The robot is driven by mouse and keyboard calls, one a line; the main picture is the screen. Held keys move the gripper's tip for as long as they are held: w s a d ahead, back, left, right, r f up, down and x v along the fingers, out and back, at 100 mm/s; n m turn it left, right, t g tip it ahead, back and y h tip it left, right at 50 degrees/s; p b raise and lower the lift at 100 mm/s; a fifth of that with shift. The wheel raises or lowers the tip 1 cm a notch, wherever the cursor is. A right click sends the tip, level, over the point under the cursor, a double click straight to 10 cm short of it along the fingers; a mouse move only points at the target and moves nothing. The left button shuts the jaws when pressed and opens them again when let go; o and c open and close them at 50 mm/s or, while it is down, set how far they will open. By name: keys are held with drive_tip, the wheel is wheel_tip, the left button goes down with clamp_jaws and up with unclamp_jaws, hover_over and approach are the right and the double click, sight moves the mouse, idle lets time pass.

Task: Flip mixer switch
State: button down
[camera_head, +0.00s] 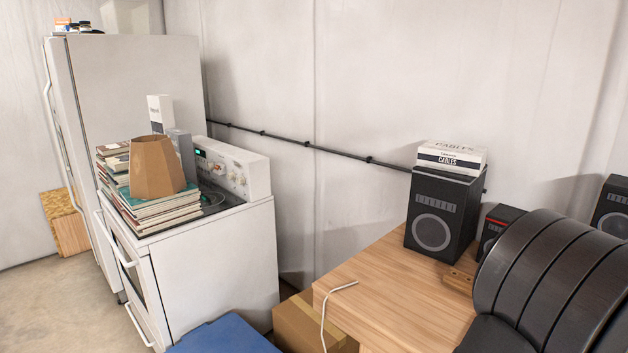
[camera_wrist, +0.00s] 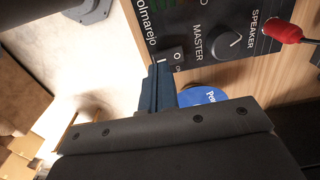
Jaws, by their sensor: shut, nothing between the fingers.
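The mixer is a black panel in the wrist view, with a MASTER knob (camera_wrist: 229,43) and white lettering. A small dark rocker switch (camera_wrist: 177,56) with white marks sits at the panel's lower left corner. My gripper (camera_wrist: 160,68) is shut and empty. Its dark blue fingertips are just below and left of the switch, very close to it. I cannot tell whether they touch it. The mixer and the gripper's fingers do not show in the head view.
A red plug (camera_wrist: 283,31) sticks out of the panel's right side. A blue round object (camera_wrist: 203,96) lies behind my fingers. In the head view, the wooden table (camera_head: 390,300) carries a black speaker (camera_head: 433,225) with a cables box (camera_head: 452,157) on top.

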drive_tip(key=shift+f, duration=1)
idle(0.7)
drive_tip(key=shift+r, duration=3.5)
wheel_tip(320, 180, down, 7)
drive_tip(key=shift+r, duration=0.1)
